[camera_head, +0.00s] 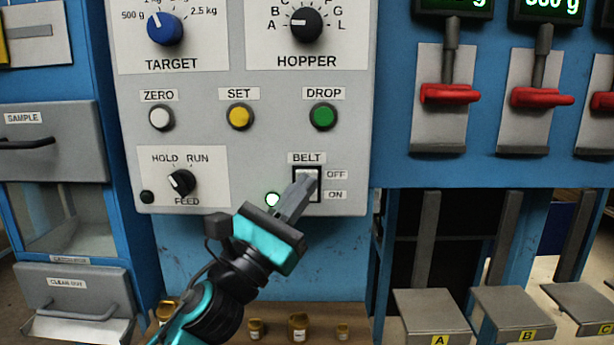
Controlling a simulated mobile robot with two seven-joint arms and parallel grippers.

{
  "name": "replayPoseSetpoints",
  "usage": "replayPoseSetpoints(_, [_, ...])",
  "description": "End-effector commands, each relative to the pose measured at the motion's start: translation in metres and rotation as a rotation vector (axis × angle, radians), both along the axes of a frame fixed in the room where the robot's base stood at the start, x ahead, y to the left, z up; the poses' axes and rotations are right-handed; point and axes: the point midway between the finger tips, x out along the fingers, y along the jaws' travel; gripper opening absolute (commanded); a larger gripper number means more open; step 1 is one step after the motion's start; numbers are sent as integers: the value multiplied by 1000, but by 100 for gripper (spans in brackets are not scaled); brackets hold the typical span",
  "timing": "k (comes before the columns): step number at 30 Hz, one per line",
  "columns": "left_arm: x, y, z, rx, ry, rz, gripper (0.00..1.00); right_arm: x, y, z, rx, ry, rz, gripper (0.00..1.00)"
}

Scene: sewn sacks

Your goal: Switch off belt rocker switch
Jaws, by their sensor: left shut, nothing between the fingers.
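The belt rocker switch (314,195) is on the lower right of the grey control panel, under the BELT label, with OFF marked at its upper right and ON at its lower right. My left gripper (304,181) is shut and empty, and its fingertips are at the upper part of the switch. The fingers cover much of the rocker, so I cannot tell its position or whether they touch it. My right gripper is not in view.
The FEED knob (181,183) sits left of the switch; white, yellow and green buttons (323,116) are above. Red-handled levers (450,94) stand to the right. Grey blocks (437,312) and small brass-coloured pieces (298,326) are below.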

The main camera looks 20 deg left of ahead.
Motion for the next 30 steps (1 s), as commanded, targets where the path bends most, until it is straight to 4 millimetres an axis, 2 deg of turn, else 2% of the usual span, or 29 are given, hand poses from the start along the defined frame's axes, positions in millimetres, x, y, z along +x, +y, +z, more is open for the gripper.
replayPoseSetpoints(19, [0,0,0,0,0,0,0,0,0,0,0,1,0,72])
replayPoseSetpoints(30, [8,2,1,1,-1,0,0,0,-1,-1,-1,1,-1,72])
